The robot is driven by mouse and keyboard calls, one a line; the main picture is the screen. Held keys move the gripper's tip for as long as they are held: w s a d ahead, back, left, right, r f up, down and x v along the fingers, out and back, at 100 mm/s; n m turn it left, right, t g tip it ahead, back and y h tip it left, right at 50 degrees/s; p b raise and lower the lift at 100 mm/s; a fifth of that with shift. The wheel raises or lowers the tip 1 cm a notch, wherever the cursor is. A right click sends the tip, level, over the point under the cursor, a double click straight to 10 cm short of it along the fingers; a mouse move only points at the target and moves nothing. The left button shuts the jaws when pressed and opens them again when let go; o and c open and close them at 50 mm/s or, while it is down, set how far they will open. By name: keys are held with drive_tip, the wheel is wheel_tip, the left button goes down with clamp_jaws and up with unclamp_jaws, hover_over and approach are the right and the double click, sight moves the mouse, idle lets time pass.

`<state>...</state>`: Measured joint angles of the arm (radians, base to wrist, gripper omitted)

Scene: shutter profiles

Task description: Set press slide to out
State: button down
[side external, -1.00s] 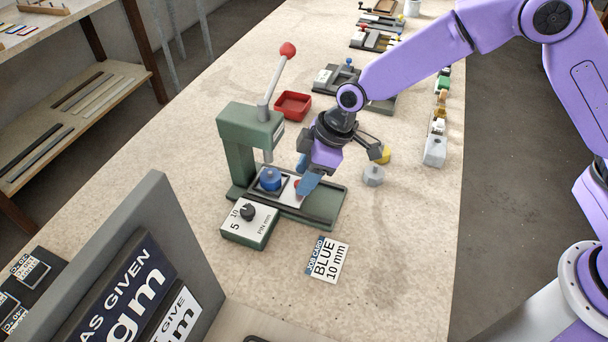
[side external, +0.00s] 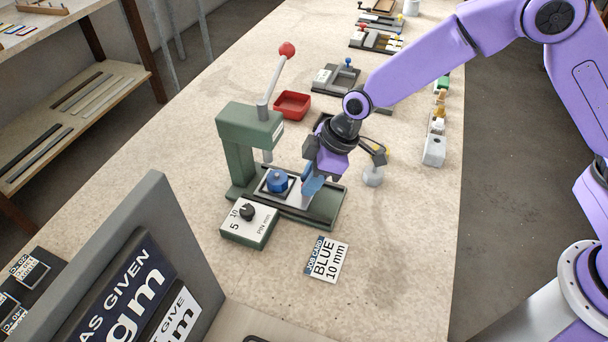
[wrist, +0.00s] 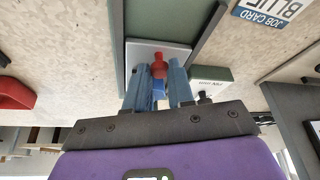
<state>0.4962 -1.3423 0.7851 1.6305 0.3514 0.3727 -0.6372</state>
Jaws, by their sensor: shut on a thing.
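The green press (side external: 250,128) stands on the bench, its low base running to the right. Its pale slide plate (side external: 293,187) lies between the base rails and carries a blue block (side external: 277,182). The block sits slightly right of the point straight under the ram (side external: 267,157). My gripper (side external: 311,186) is low over the right part of the slide, its blue fingers shut on the slide's red knob (wrist: 158,65). The fingers hide the knob in the side view. In the wrist view the blue block (wrist: 158,88) shows partly between the fingers.
A dial box marked 5 and 10 (side external: 249,222) stands in front of the press. A job card reading BLUE 10 mm (side external: 327,260) lies on the bench. A red tray (side external: 292,105) is behind, and a grey cylinder (side external: 373,176) stands right of my gripper. The front right bench is clear.

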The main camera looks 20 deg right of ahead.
drive_tip(key=s+d, duration=0.6)
drive_tip(key=shift+s+d, duration=0.1)
drive_tip(key=shift+s, duration=0.05)
drive_tip(key=c, duration=1)
unclamp_jaws()
drive_tip(key=shift+r, duration=0.1)
drive_tip(key=shift+d+r, duration=0.1)
drive_tip(key=shift+r, duration=0.1)
drive_tip(key=v, duration=1.6)
drive_tip(key=shift+d+r, duration=0.15)
drive_tip(key=shift+r, duration=0.25)
